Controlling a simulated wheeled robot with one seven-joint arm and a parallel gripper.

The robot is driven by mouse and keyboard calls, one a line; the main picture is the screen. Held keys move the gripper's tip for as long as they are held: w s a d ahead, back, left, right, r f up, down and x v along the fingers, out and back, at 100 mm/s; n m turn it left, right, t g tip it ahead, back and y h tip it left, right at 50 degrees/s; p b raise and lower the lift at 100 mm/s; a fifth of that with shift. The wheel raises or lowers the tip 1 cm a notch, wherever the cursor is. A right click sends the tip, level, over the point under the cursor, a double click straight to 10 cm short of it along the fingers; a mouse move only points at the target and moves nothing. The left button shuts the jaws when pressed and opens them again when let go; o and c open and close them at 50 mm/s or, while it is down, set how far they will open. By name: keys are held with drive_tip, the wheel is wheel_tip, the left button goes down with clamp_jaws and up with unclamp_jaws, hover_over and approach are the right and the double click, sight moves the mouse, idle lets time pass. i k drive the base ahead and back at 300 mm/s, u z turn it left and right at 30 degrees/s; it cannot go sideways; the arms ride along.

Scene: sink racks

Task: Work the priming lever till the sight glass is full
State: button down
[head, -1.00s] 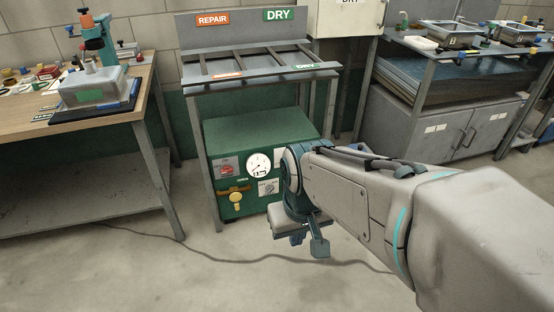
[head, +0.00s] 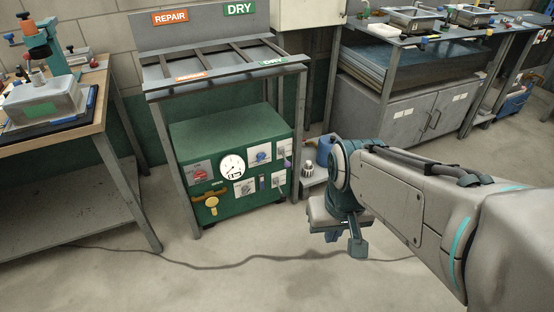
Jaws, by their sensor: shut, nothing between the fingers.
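A green machine (head: 220,136) stands on the floor under the grey rack. Its front panel carries a white round dial (head: 232,167), a red knob (head: 200,175), a yellow handle (head: 211,200) and several small controls at the right. Among these are a blue knob (head: 261,156), a narrow bluish upright strip (head: 262,184) and a purple-tipped part (head: 285,161). I cannot tell which part is the priming lever or the sight glass, nor any fill level. My gripper (head: 352,243) is shut and empty, pointing down to the right of the machine, apart from it.
The grey rack (head: 226,71) with REPAIR and DRY labels stands over the machine, its legs beside the panel. A blue container (head: 325,151) and a small silver-topped item (head: 308,170) stand at its right. A wooden workbench (head: 98,100) is left. A cable (head: 215,264) crosses the open floor.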

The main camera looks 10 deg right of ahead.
sight(283, 196)
drive_tip(key=i, duration=0.9)
drive_tip(key=u, duration=0.55)
